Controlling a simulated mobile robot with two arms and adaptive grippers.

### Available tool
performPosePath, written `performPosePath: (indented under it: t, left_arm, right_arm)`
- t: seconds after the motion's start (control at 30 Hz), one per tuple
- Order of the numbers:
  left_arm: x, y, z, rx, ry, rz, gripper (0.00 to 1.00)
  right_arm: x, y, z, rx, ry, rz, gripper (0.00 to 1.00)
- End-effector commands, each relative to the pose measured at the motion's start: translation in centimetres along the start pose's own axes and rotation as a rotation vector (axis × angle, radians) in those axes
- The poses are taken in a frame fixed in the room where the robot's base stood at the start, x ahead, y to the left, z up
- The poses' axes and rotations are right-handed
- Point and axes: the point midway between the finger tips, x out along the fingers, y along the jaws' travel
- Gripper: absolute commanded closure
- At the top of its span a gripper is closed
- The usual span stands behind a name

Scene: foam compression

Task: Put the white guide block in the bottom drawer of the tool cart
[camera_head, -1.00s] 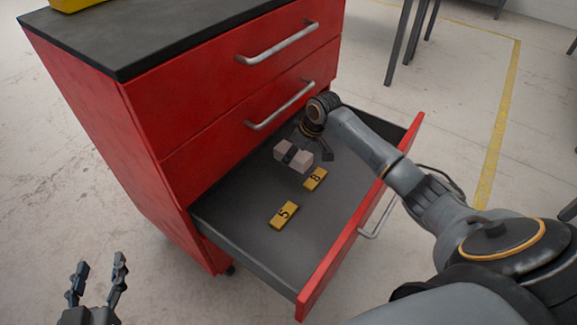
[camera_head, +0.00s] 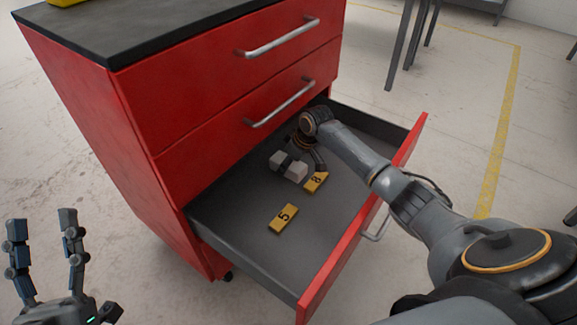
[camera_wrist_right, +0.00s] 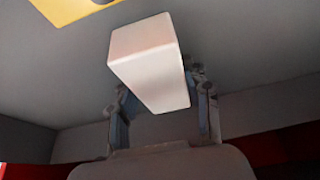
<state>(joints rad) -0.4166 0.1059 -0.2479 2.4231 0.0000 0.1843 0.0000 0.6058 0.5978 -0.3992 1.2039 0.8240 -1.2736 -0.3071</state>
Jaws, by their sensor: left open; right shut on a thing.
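The white guide block (camera_head: 297,172) is in the open bottom drawer (camera_head: 245,235), toward its back, near the yellow tag marked 8 (camera_head: 316,182). My right gripper (camera_head: 290,163) reaches down into the drawer and is shut on the block; a dark finger crosses the block's near side. In the right wrist view the white block (camera_wrist_right: 145,55) sits between the two fingers, over the grey drawer floor. Whether its underside touches the floor I cannot tell. My left gripper (camera_head: 42,226) is open and empty at the lower left, outside the cart.
A second yellow tag, marked 5 (camera_head: 283,218), lies nearer the drawer's left side. The red tool cart (camera_head: 200,120) has two closed drawers above. The drawer's red front (camera_head: 345,255) stands between the floor and the drawer interior.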

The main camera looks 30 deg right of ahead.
Motion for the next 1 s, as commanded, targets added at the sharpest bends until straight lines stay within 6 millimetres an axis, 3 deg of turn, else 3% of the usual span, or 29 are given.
performPosePath:
  t: [0.37,0.4,0.5,0.9,1.0]
  left_arm:
    - [0.0,0.0,0.0,0.0,-0.002,0.0,0.5]
    - [0.0,0.0,0.0,0.0,-0.002,0.0,0.5]
    - [0.0,0.0,0.0,0.0,-0.003,0.0,0.5]
    - [0.1,0.0,0.0,0.0,-0.006,0.0,0.5]
    - [0.1,-0.2,1.3,0.003,-0.083,-0.004,0.5]
  right_arm:
    - [0.2,0.0,0.1,0.0,0.0,-0.001,0.91]
    - [0.2,0.0,0.1,0.0,-0.001,-0.001,0.44]
    - [0.2,0.0,0.1,0.0,-0.001,-0.001,0.29]
    - [-0.3,0.0,-0.1,-0.001,0.001,0.0,0.29]
    - [-1.1,0.0,-0.1,-0.001,0.001,0.0,0.29]
